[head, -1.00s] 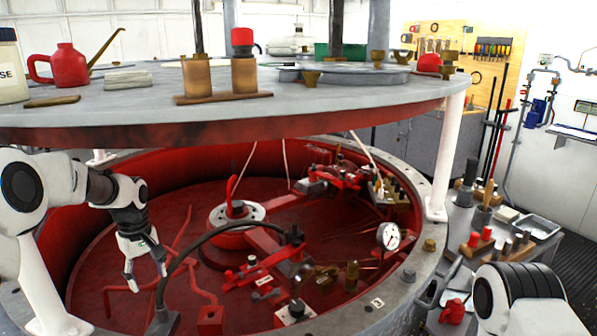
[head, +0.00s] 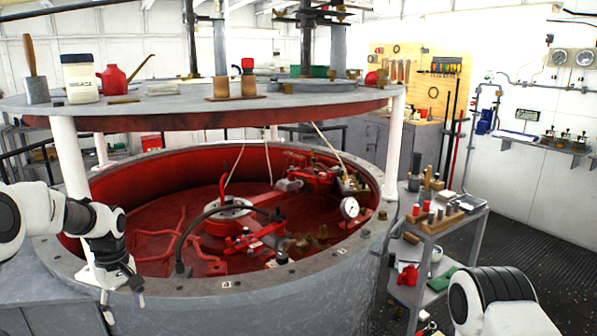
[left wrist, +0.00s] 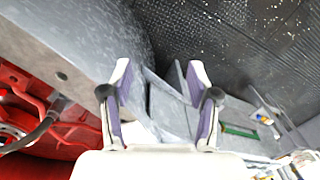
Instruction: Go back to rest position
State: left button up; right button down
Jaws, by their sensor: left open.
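My left gripper (head: 122,300) is open and empty in the head view. It hangs fingers down at the left, in front of the grey rim of the round red tank. In the left wrist view its two fingers (left wrist: 161,105) stand apart, with nothing between them but grey surfaces farther off. My right arm shows at the lower right of the head view as a white and black link, and its gripper is out of the picture.
The red tank (head: 160,245) with its grey rim (head: 290,268) fills the middle. A round grey upper plate (head: 170,105) on white posts stands over it. A grey tool cart (head: 455,228) stands at the right. Dark ribbed floor (head: 540,270) is open beyond it.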

pick_arm(q)
notch_tip(320, 180, down, 8)
jog(key=s+d+g, duration=0.1)
jog(key=d+g, duration=0.1)
jog(key=s+d+f+m+g, duration=0.2)
jog(key=s+d+f, duration=0.3)
jog(key=s+f, duration=0.55)
jog(key=s+d+f+m+g, duration=0.15)
jog(key=s+d+f, duration=0.25)
jog(key=s+f, duration=0.7)
jog(key=s+d+r+m+t, duration=0.1)
jog(key=s+d+m, duration=0.1)
jog(key=s, duration=0.7)
jog(key=s+d+r+m+t, duration=0.1)
jog(key=s+m+t, duration=0.1)
jog(key=s, duration=0.6)
jog(key=w+m+t, duration=0.1)
jog(key=w, duration=0.1)
jog(key=w+m+t, duration=0.2)
jog(key=shift+w+a, duration=0.1)
jog(key=shift+a, duration=0.05)
